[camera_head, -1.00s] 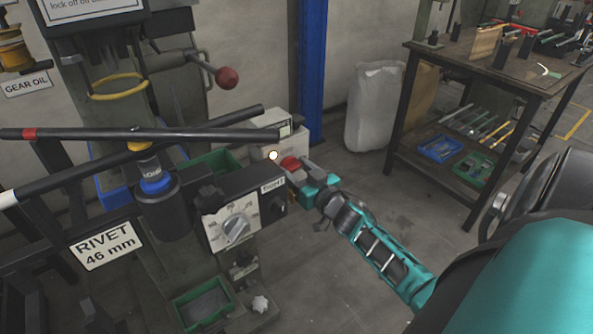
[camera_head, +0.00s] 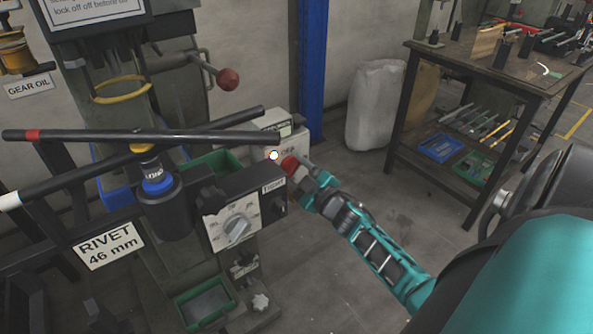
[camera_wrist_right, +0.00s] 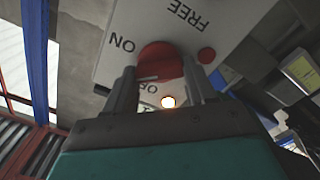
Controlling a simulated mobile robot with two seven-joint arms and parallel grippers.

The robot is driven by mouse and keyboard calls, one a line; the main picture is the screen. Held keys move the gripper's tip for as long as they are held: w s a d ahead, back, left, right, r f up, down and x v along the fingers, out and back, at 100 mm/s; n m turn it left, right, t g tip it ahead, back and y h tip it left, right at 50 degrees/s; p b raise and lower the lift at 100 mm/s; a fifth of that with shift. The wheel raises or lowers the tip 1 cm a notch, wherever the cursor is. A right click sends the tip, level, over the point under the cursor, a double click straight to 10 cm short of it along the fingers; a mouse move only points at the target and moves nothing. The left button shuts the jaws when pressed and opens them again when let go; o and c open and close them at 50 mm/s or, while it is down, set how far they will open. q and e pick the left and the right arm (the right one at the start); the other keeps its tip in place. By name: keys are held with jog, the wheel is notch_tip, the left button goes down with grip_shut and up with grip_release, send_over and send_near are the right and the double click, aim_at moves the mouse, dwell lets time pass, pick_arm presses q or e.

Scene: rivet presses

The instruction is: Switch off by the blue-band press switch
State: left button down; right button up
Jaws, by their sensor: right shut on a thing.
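The switch is a red round knob (camera_head: 289,165) on a pale box (camera_head: 290,140) behind the blue-band press. The wrist view shows the knob (camera_wrist_right: 160,60) on a white plate (camera_wrist_right: 118,62) marked ON, FREE and a partly hidden OF. My right gripper (camera_head: 300,171) is shut on the knob, one finger on each side. A pale line shows on the knob; its exact setting is unclear. A small lamp (camera_head: 273,155) beside the knob glows. The press has a blue band (camera_head: 157,185) on its black cylinder. My left gripper is not in view.
A grey dial panel (camera_head: 236,223) stands just in front of the switch box. Long dark bars (camera_head: 150,135) cross the left. A red-ball lever (camera_head: 228,79) stands behind. A workbench (camera_head: 475,60) is at the right, with open floor before it.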

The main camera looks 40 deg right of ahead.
jog(key=n, duration=0.4)
jog(key=shift+a+f+n+b, duration=0.1)
jog(key=shift+n+b, duration=0.2)
jog(key=n+b, duration=0.1)
jog(key=n, duration=0.4)
jog(key=shift+f, duration=0.1)
jog(key=shift+n, duration=0.3)
jog(key=o, duration=1)
jog(key=shift+o, duration=0.2)
jog(key=shift+s, duration=0.1)
jog(key=s+a+p, duration=0.1)
jog(key=s, duration=1.1)
jog(key=shift+s+a, duration=0.2)
jog(key=shift+s, duration=0.15)
